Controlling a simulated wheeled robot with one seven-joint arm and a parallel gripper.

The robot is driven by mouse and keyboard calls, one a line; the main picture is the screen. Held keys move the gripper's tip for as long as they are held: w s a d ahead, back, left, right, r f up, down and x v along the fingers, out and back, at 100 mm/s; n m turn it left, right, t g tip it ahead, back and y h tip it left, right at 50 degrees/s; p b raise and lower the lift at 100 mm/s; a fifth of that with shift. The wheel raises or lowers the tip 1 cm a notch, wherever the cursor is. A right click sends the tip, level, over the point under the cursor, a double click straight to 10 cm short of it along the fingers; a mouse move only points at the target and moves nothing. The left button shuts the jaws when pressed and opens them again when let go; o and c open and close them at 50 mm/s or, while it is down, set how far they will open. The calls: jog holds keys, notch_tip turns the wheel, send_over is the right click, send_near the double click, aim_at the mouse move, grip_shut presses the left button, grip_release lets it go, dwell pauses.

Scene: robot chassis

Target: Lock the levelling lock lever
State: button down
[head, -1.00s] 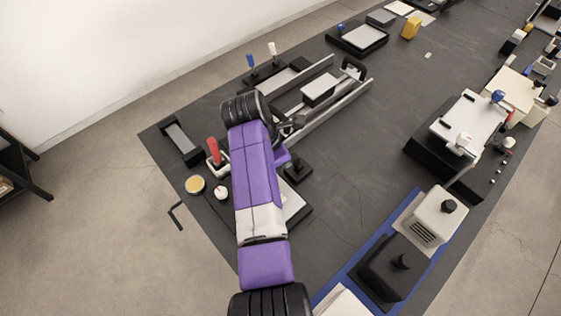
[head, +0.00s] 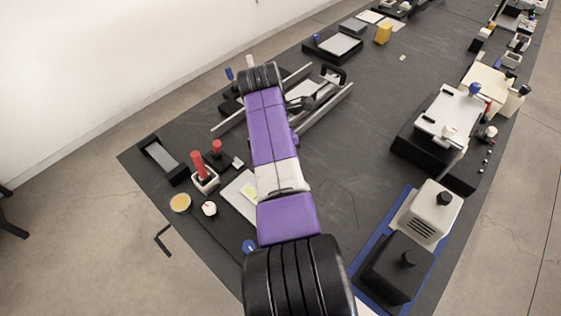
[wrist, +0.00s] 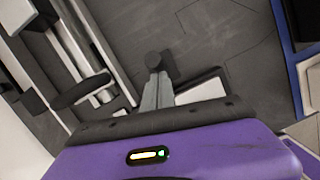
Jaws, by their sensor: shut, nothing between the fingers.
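No label marks the levelling lock lever; a black round-ended lever (wrist: 153,61) on a small dark base may be it. It stands just beyond my gripper (wrist: 158,82) in the wrist view. My gripper's grey fingers are together and empty, their tips close to the lever's round end; I cannot tell whether they touch. In the head view my purple arm hides the gripper and this lever. Other upright handles in the head view are a tall red lever (head: 198,165), a short red one (head: 217,147) and a blue one (head: 229,74).
Metal rails (head: 325,112) run beyond my arm, with a black handle (head: 335,76) at the far end. A pale plate (head: 243,194) lies beside my arm. Black (head: 396,272) and white (head: 432,213) housings stand at the right. The dark mat between is mostly clear.

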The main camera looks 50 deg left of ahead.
jog(key=shift+w+r+b, duration=0.1)
jog(key=shift+w+b, duration=0.3)
jog(key=shift+w, duration=0.35)
jog(key=shift+w+r, duration=0.15)
jog(key=s+a+p+v, duration=0.1)
jog(key=p+v, duration=0.1)
jog(key=v, duration=0.9)
jog(key=shift+s, duration=0.15)
dwell(0.5)
